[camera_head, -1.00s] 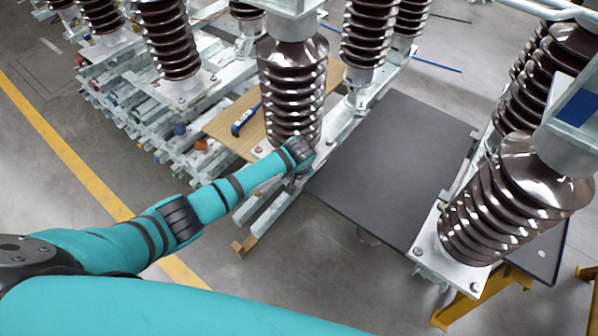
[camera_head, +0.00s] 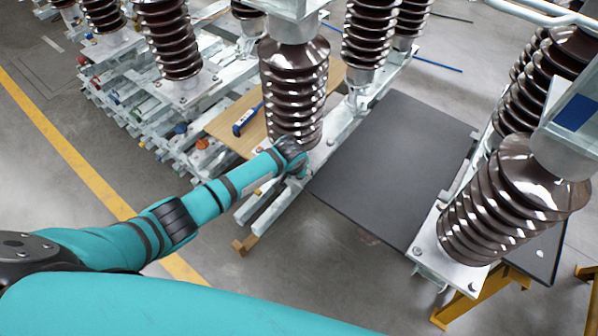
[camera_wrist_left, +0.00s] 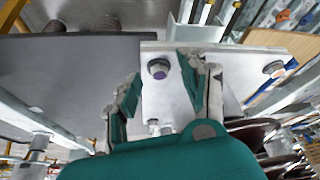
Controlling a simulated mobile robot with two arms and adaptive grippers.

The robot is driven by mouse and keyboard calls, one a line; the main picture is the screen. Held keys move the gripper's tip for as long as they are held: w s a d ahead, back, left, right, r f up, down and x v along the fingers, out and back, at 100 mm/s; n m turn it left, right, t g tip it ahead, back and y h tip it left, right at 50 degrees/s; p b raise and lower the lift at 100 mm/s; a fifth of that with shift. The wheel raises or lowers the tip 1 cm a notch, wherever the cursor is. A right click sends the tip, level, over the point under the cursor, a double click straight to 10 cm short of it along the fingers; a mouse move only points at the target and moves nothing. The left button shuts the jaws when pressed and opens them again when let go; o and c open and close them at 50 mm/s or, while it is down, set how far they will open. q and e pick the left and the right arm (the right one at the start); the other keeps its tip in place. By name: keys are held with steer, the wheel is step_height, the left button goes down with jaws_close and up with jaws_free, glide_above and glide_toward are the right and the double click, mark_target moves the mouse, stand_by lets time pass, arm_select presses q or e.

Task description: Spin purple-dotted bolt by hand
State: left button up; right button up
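The purple-dotted bolt (camera_wrist_left: 158,70) sits in a light metal plate (camera_wrist_left: 175,104) in the left wrist view, its purple mark on top of the head. My left gripper (camera_wrist_left: 161,66) is open, with one teal finger on each side of the bolt. I see a gap between the bolt and both fingers; their height above the plate is hard to tell. In the head view my left gripper (camera_head: 300,168) is small and partly hidden by its wrist, at the foot of a brown ribbed insulator (camera_head: 293,92). The bolt cannot be made out there. My right gripper is out of view.
Another bolt (camera_wrist_left: 274,68) sits on the plate's right side in the left wrist view. A dark panel (camera_head: 395,165) lies right of the gripper. A wooden board (camera_head: 228,124) with a blue tool (camera_head: 246,119) lies behind it. More insulators (camera_head: 510,200) stand around.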

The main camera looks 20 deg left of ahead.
arm_select(q)
steer(key=shift+r, duration=0.2)
steer(key=v, duration=1.1)
steer(key=shift+s+r, duration=0.25)
steer(key=shift+f, duration=0.1)
